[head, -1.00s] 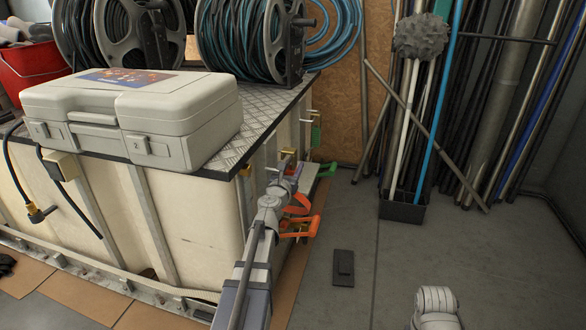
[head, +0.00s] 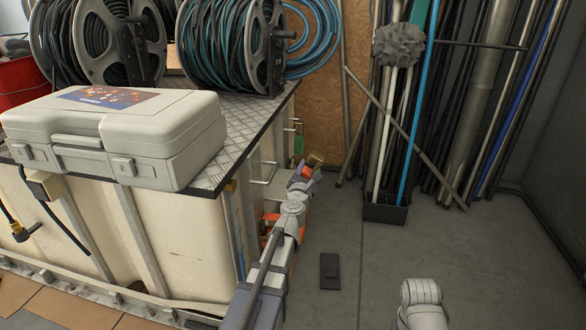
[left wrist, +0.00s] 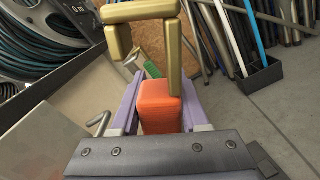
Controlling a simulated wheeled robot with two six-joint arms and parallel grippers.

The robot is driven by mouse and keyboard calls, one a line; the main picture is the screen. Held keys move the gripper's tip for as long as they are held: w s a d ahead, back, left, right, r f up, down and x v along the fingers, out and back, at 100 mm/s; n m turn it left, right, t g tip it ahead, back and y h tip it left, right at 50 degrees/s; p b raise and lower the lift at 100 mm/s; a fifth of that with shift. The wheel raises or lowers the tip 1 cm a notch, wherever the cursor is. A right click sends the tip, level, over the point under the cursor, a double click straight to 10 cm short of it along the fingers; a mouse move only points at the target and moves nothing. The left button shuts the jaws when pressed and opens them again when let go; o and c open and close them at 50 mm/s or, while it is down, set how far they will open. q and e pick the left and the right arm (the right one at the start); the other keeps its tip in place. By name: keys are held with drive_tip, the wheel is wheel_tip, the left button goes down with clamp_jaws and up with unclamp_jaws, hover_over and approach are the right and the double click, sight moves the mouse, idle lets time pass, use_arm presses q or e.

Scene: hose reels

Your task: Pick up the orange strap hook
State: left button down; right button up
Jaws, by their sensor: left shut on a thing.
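The orange strap hook (left wrist: 158,105) is between the purple fingers of my left gripper (left wrist: 158,110) in the left wrist view. Its orange block sits in the jaws, and a bent yellow hook part rises beyond it. In the head view the left gripper (head: 304,174) is at the right end of the cream tank, shut on the hook (head: 315,160), which shows small at its tip. The gripper covers part of the hook. My right arm shows at the lower right, but its gripper is out of view.
The cream tank (head: 172,225) carries a grey case (head: 115,135) and hose reels (head: 228,45). Other orange parts (head: 270,222) show on its side behind my left arm. A black bin (head: 386,212) of pipes stands back right. A dark flat piece (head: 330,271) lies on otherwise open floor.

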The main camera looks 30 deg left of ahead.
use_arm(q)
drive_tip(key=w+d+r+n+p, duration=0.1)
drive_tip(key=w+d+n, duration=0.1)
drive_tip(key=d, duration=0.6)
drive_tip(key=w+d+r+n+p, duration=0.1)
drive_tip(key=w+d+n, duration=0.1)
drive_tip(key=d, duration=0.6)
drive_tip(key=shift+d+n, duration=0.35)
drive_tip(key=shift+n, duration=0.45)
drive_tip(key=shift+f, duration=0.1)
